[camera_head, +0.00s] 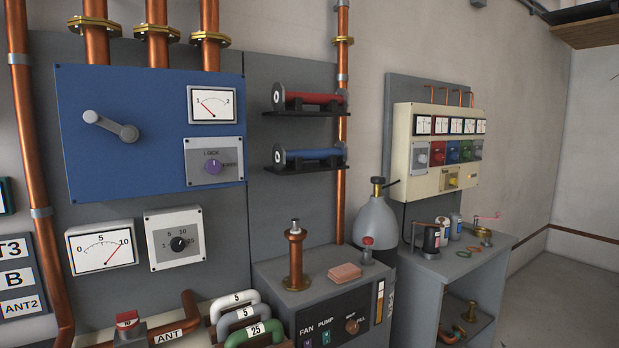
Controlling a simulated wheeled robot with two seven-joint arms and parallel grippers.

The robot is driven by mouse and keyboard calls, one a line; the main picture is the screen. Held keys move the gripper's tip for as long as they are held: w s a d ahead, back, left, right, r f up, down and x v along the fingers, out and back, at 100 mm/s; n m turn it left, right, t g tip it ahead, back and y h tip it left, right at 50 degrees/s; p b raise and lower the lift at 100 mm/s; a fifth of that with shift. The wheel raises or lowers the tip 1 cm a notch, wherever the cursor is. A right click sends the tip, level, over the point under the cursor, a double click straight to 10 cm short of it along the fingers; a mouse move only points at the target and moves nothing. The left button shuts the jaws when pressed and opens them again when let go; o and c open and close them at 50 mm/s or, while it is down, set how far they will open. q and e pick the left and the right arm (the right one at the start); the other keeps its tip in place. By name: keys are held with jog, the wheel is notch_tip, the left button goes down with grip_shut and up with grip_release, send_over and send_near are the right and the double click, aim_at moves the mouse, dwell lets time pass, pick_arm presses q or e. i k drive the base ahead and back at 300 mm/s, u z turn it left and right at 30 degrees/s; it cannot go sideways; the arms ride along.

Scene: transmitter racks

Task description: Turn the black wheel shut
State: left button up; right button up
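I cannot pick out a clear black wheel in the head view. A small round black knob (178,244) sits on a white dial plate (163,257) with numbers around it, on the grey wall panel at left. A red-topped valve (367,243) stands on the grey cabinet, and a red handle (127,319) shows at the bottom left. A gas cylinder (376,220) with a dark fitting on top stands behind the cabinet. Neither of my grippers is in view.
A blue panel (150,170) with a grey lever hangs at left. The grey cabinet (300,272) carries a copper post and a pinkish block. Looped handles (235,300) stand in front. A grey bench (445,262) holds small items. Floor (570,290) at right is clear.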

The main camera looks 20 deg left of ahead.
aim_at(374, 180)
jog(key=z, duration=1.3)
jog(key=i, duration=3.95)
jog(key=u, duration=1.6)
